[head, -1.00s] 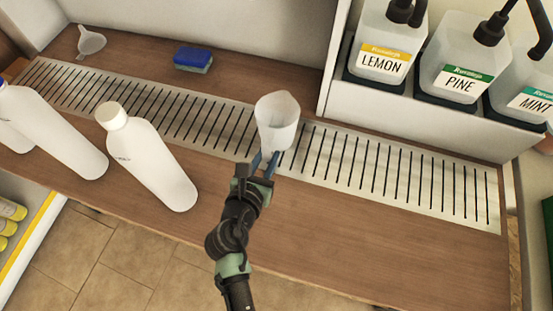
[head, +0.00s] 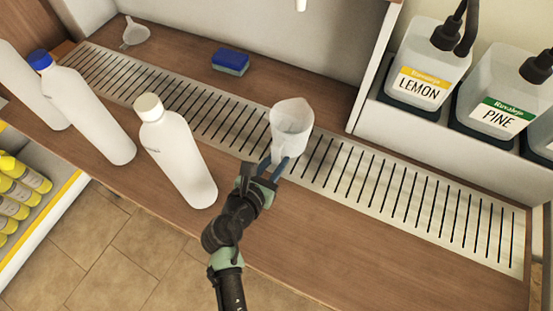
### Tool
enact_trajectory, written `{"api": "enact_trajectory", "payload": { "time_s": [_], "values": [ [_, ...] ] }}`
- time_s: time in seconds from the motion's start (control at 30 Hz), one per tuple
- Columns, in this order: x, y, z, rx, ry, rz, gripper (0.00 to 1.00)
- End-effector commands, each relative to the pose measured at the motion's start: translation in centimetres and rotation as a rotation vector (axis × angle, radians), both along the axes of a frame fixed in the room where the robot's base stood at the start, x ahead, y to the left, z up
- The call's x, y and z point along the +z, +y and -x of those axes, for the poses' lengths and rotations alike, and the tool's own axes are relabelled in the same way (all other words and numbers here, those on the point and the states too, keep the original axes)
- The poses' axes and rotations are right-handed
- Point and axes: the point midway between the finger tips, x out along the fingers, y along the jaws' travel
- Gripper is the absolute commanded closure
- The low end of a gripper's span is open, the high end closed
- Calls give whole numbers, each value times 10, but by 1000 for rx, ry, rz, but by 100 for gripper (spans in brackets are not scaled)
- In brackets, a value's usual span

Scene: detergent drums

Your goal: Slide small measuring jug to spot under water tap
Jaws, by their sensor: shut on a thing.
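The small measuring jug (head: 291,122) is translucent white and stands upright, apparently on the slotted metal grate (head: 410,205), just left of the upright white panel. My gripper (head: 278,166) is at the jug's near side, shut on it, apparently at the handle; the fingers partly hide that contact. A small pale spout end (head: 300,4) shows at the top edge, behind the jug, and may be the water tap. The rest of it is out of view.
White bottles, one white-capped (head: 178,155) and one blue-capped (head: 88,110), stand left of my arm. A blue sponge (head: 230,62) and a white funnel (head: 134,33) lie behind the grate. Drums labelled LEMON (head: 425,70) and PINE (head: 505,100) stand right. The grate left of the jug is clear.

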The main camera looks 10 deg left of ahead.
Motion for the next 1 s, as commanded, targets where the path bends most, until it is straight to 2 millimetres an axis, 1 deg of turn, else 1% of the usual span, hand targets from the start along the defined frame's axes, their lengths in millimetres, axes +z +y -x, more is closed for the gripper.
{"api": "enact_trajectory", "payload": {
  "time_s": [0.2, 0.23, 0.37, 0.4, 0.43, 0.77, 0.87, 1.0],
  "values": [
    [0, 0, 0, 0, -1, 0, 100],
    [0, 0, 0, 0, -1, 0, 72],
    [0, 0, 0, 0, -1, 0, 48],
    [0, 0, 0, 0, -1, 0, 41],
    [0, 0, 0, 0, -1, 0, 38],
    [1, 1, 3, 1, 1, -1, 38],
    [5, 4, 12, 2, 2, 0, 38],
    [16, 12, 36, 3, 2, 0, 38]
  ]
}}
